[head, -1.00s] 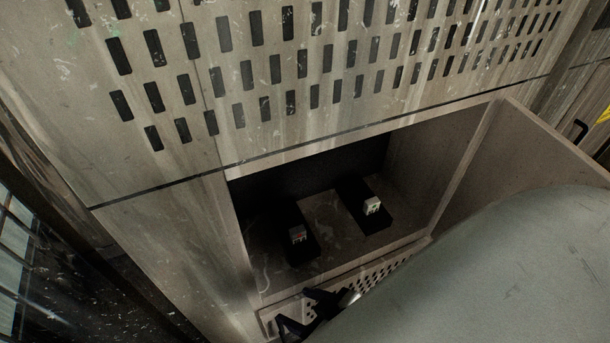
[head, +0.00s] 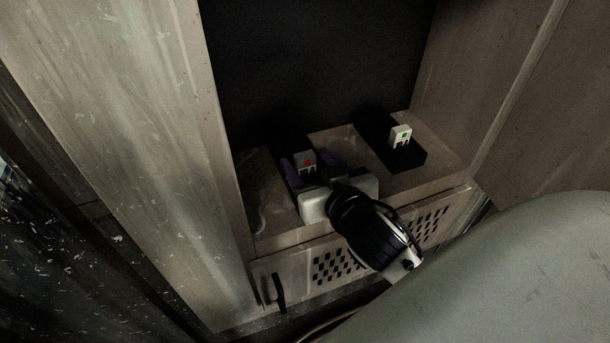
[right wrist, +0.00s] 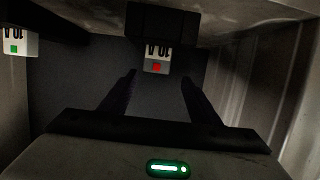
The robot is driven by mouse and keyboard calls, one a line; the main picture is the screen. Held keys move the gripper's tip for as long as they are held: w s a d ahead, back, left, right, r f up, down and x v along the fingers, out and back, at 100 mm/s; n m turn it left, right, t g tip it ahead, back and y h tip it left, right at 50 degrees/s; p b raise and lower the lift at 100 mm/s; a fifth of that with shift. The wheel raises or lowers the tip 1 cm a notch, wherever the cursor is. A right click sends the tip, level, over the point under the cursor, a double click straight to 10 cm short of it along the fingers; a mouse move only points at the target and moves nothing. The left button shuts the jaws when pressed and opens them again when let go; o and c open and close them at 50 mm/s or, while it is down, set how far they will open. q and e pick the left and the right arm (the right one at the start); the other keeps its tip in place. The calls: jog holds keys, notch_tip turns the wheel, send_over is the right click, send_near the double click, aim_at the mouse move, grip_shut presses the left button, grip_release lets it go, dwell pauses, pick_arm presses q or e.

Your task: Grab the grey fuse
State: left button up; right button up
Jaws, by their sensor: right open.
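A small grey fuse with a red mark (head: 306,161) sits on a black block inside the open cabinet. It also shows in the right wrist view (right wrist: 157,61), marked "10 A", at the top middle. A second pale fuse with a green mark (head: 401,137) sits on the black block to the right; it is at the upper left in the right wrist view (right wrist: 19,42). My right gripper (head: 312,166) is open, its dark fingers reaching toward the red-marked fuse, one to each side. In the right wrist view the fuse lies just beyond the fingertips, ungripped. My left gripper is out of view.
The compartment's left wall (head: 175,150) and the open door (head: 545,120) at the right flank the opening. A perforated front panel with a black handle (head: 279,292) lies below the shelf (head: 262,195). Shelf room lies between the two black blocks.

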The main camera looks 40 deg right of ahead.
aim_at(304, 159)
jog(key=x, duration=0.3)
jog(key=shift+w+d+b, duration=0.1)
jog(key=shift+b, duration=0.2)
jog(key=w, duration=0.1)
jog(key=w+d+f+b, duration=0.1)
jog(key=w+f+b, duration=0.1)
jog(key=shift+w+d, duration=0.25)
jog(key=shift+d, duration=0.05)
jog(key=shift+w+f, duration=0.15)
jog(key=shift+w, duration=0.2)
jog(key=shift+w+d, duration=0.1)
jog(key=shift+w, duration=0.05)
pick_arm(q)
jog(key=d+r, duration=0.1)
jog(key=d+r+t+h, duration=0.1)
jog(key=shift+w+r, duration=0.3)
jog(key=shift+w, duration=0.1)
pick_arm(e)
jog(key=c, duration=1.2)
